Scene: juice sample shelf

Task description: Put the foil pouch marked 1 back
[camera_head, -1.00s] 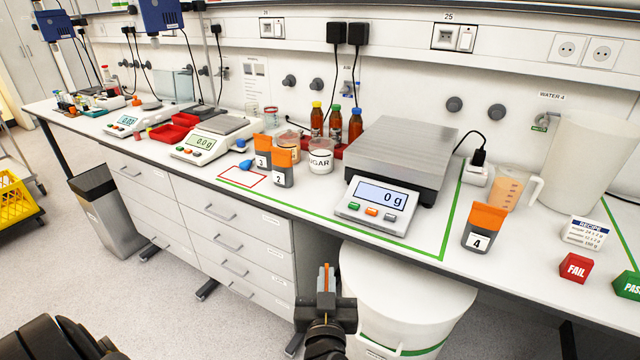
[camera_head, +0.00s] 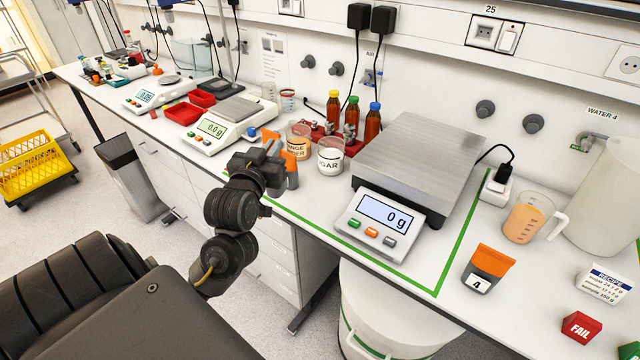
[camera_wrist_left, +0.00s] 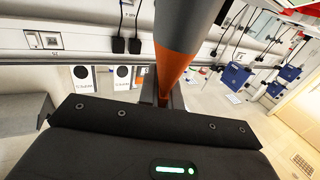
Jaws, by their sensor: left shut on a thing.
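My left gripper (camera_head: 268,158) is over the bench's front edge, left of the large scale. In the left wrist view it is shut on a grey and orange foil pouch (camera_wrist_left: 180,60). No number shows on that pouch, so I cannot confirm it is 1. In the head view the gripper mostly hides the held pouch and partly covers the orange-topped pouches behind it (camera_head: 291,165), whose numbers are hidden. The foil pouch marked 4 (camera_head: 483,270) stands alone, right of the large scale. My right gripper is not in view.
The large scale (camera_head: 383,218) reads 0 g inside a green outline. Sugar (camera_head: 331,156) and orange powder jars and several bottles (camera_head: 372,122) stand behind the gripper. A smaller scale (camera_head: 215,128) is to the left. A measuring jug (camera_head: 525,220) and red FAIL block (camera_head: 581,327) are right.

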